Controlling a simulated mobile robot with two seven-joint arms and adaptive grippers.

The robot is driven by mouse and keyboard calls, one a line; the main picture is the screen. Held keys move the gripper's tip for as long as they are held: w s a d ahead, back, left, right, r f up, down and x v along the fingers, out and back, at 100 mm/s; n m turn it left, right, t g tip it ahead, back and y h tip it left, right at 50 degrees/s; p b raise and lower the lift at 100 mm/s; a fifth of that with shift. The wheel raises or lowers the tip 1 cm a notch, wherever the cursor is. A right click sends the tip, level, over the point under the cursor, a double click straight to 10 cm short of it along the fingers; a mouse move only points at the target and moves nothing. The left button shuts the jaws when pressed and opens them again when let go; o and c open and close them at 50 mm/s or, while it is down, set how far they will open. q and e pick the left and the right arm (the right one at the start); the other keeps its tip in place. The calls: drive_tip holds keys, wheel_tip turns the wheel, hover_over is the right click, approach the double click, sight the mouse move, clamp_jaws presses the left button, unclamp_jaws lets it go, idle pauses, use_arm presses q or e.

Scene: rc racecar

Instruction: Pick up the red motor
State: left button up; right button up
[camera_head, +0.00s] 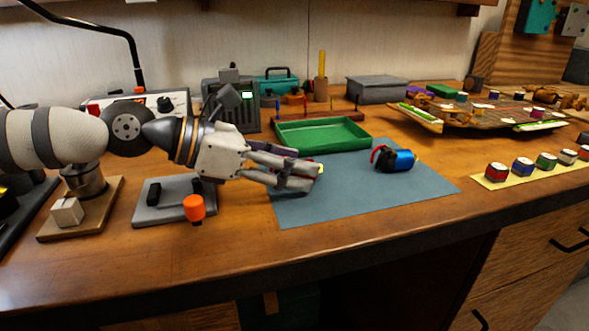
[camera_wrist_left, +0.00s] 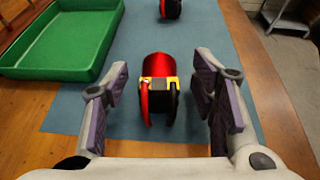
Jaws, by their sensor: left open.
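In the head view the fingers hide almost all of the red motor. My right gripper is not in view.
A blue motor (camera_head: 396,160) lies further right on the mat. A green tray (camera_head: 322,135) stands at the mat's back edge. An orange-knobbed device (camera_head: 194,208) is below my left arm. A car chassis (camera_head: 480,113) and a row of small pots stand right. The mat's front is clear.

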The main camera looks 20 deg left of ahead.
use_arm(q)
clamp_jaws()
drive_tip(key=shift+w+r, duration=0.1)
